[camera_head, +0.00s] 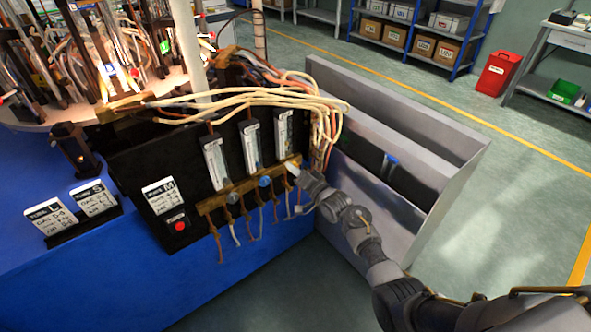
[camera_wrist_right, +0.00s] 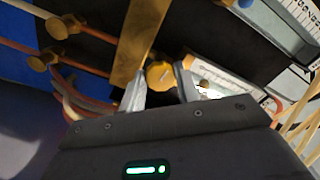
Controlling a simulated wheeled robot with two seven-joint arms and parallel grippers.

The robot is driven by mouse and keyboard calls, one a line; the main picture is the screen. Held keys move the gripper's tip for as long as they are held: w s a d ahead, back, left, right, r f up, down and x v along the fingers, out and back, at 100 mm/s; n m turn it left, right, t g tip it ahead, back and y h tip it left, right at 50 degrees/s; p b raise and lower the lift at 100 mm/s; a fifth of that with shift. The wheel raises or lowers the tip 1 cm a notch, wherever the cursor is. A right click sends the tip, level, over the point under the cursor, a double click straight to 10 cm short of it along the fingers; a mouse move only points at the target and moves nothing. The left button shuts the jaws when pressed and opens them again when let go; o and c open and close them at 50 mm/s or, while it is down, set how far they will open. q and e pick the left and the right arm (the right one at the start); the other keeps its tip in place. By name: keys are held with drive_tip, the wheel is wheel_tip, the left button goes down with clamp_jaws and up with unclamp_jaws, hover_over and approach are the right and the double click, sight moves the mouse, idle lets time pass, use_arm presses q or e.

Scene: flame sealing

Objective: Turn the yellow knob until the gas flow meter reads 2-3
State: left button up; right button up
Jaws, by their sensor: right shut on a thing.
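The yellow knob (camera_wrist_right: 160,74) sits between the two fingertips of my right gripper (camera_wrist_right: 160,88) in the right wrist view, with the fingers closed on its sides. In the head view the right gripper (camera_head: 297,172) is at the right end of the brass bar (camera_head: 240,187), below the rightmost gas flow meter (camera_head: 283,130), and covers most of the knob. That meter's white scale (camera_wrist_right: 222,78) shows partly in the wrist view, behind a finger. Its reading is too small to make out. My left gripper is not in view.
Two more flow meters (camera_head: 214,163) (camera_head: 250,146) stand to the left, with a blue knob (camera_head: 264,181) close to my gripper. Pale hoses (camera_head: 260,97) loop above. A grey metal bin (camera_head: 420,225) stands close beside my right arm. A red button (camera_head: 180,226) is at left.

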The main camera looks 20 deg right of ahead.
drive_tip(key=o, duration=1)
drive_tip(key=shift+c, duration=0.2)
drive_tip(key=v, duration=1.1)
drive_tip(key=shift+p, duration=0.3)
drive_tip(key=shift+a+f, duration=0.1)
